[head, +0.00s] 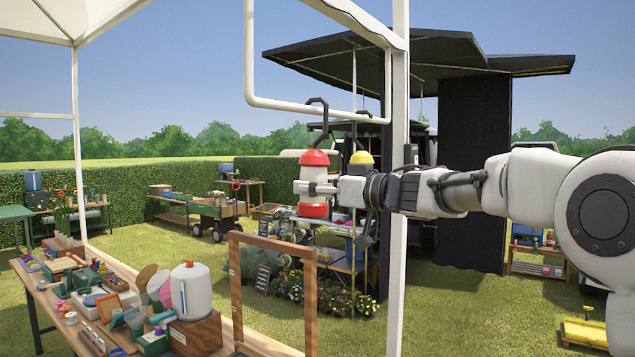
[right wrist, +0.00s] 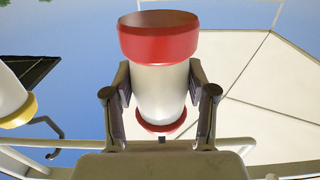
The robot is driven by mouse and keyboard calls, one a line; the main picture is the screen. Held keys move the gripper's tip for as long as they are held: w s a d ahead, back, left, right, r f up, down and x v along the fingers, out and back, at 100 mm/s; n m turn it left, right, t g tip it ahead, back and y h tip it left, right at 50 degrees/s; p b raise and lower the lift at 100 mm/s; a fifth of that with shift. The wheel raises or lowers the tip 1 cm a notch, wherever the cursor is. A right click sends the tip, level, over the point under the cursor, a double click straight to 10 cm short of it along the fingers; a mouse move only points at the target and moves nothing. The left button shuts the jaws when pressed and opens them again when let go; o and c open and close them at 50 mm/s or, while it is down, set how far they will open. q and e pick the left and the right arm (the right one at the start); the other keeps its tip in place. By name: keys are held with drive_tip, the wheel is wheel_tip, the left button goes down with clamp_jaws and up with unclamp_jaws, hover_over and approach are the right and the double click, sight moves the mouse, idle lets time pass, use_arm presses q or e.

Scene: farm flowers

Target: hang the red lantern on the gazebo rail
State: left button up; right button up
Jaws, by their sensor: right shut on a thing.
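The red lantern (head: 315,210) has a white body, red cap and base, and a dark hook on top. It hangs upright in my right gripper (head: 318,188), whose fingers are shut around its body. The right wrist view shows the lantern (right wrist: 159,42) between both fingers of that gripper (right wrist: 160,105). The white gazebo rail (head: 285,104) runs across above the lantern. In the head view the lantern's hook overlaps the rail, its bend just above the bar. I cannot tell whether they touch. My left gripper is not in view.
A yellow-capped lantern (head: 362,158) hangs from the rail just right of the red one. The white gazebo post (head: 399,80) stands right of both. A cluttered wooden table (head: 120,290) and an empty wooden frame (head: 272,243) are below left. The rail's left part is clear.

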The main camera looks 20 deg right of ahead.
drive_tip(key=shift+w+a+f, duration=0.2)
drive_tip(key=shift+w+a, duration=0.2)
drive_tip(key=shift+w, duration=0.1)
drive_tip(key=shift+s+d, duration=0.3)
drive_tip(key=shift+s, duration=0.05)
drive_tip(key=shift+w+a+f, duration=0.1)
drive_tip(key=shift+a+f, duration=0.05)
drive_tip(key=shift+f, duration=0.1)
drive_tip(key=o, duration=1.5)
drive_tip(key=shift+f, duration=0.1)
drive_tip(key=shift+o, duration=1.2)
